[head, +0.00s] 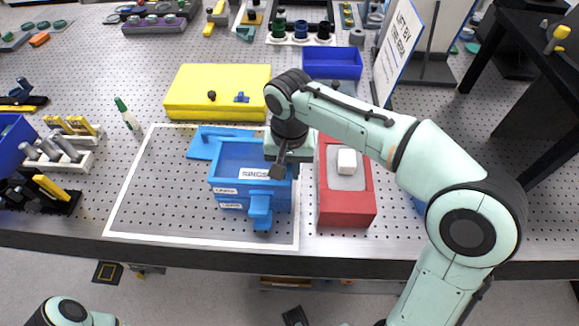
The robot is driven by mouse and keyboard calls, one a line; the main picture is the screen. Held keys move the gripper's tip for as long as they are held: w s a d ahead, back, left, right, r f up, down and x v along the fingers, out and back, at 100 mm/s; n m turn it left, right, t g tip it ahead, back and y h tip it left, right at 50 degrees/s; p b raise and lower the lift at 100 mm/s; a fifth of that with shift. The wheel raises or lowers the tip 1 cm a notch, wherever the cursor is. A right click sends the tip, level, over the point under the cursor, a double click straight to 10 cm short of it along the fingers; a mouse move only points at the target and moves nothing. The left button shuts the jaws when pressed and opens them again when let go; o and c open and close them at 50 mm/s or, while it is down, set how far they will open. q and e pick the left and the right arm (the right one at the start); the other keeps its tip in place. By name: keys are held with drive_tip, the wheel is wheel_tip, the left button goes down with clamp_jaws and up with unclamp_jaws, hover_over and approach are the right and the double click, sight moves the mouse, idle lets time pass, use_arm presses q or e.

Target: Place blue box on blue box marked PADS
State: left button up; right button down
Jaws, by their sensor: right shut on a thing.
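My right gripper (279,170) reaches down from the right and is shut at the right side of an open blue box (229,160) with a white label that seems to read RINGS. This box sits on or just above another blue box (227,206) with small labels on its front; I cannot tell whether they touch. Those labels are too small to read, so I cannot confirm the PADS mark. A blue tab (261,208) sticks out at the front. My gripper hides the upper box's right edge. My left gripper is out of view.
A white outline (124,195) surrounds the blue boxes. A flat blue piece (204,145) lies behind them. A red box (346,212) with a white block (347,161) stands close on the right. A yellow case (190,92) lies behind. Bare perforated table is at the left.

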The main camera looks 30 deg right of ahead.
drive_tip(key=shift+f, duration=0.1)
drive_tip(key=c, duration=1.1)
unclamp_jaws()
wheel_tip(320, 180, up, 12)
drive_tip(key=p, duration=0.3)
drive_tip(key=shift+f, duration=0.1)
drive_tip(key=shift+r, duration=0.25)
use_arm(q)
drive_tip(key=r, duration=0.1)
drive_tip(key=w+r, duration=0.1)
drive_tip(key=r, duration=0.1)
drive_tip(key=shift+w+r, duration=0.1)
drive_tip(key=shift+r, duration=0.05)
